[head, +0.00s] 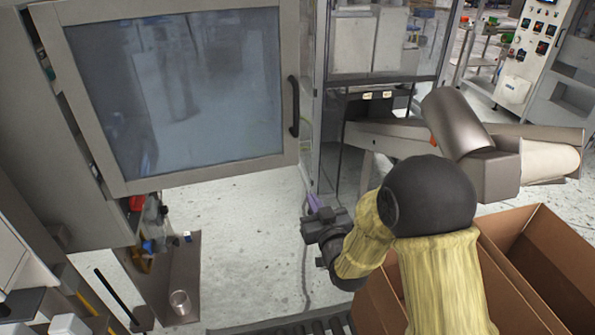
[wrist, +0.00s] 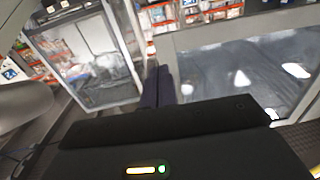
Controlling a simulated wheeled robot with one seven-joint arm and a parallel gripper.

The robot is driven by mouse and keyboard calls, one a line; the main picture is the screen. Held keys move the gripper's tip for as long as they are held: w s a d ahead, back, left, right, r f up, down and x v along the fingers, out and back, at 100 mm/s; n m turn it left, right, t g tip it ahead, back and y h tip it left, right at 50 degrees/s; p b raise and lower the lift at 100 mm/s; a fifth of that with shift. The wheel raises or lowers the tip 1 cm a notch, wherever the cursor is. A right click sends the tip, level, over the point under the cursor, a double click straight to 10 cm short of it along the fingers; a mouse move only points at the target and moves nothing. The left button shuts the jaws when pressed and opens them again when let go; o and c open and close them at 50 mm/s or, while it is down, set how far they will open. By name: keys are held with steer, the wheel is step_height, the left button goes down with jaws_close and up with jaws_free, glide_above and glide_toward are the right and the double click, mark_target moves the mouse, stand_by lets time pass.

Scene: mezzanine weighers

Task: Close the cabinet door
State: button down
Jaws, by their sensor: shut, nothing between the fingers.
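The cabinet door (head: 185,177) has a light grey frame around a dark glass pane and stands open at the left of the head view. Its black upright handle (head: 293,105) is on the right edge. The grey cabinet body (head: 75,180) is behind the door at the left. My gripper (head: 313,202) is below and slightly right of the handle, visibly apart from it, with its purple fingers pointing up. In the wrist view its fingers (wrist: 158,86) are together and hold nothing. A grey-framed glass panel (wrist: 245,65) right of them looks like the door.
Open cardboard boxes (head: 545,260) stand at the lower right, beside my arm. A glass-sided frame (head: 380,80) stands behind my gripper. A low shelf with a clear cup (head: 181,303) juts out below the door. Pale floor (head: 250,235) is clear between shelf and gripper.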

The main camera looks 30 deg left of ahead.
mark_target(294, 164)
steer(key=p+x, duration=0.7)
steer(key=x, duration=0.6)
steer(key=shift+w+a+f, duration=0.1)
steer(key=shift+w+a, duration=0.2)
steer(key=shift+w, duration=0.1)
steer(key=shift+w, duration=0.1)
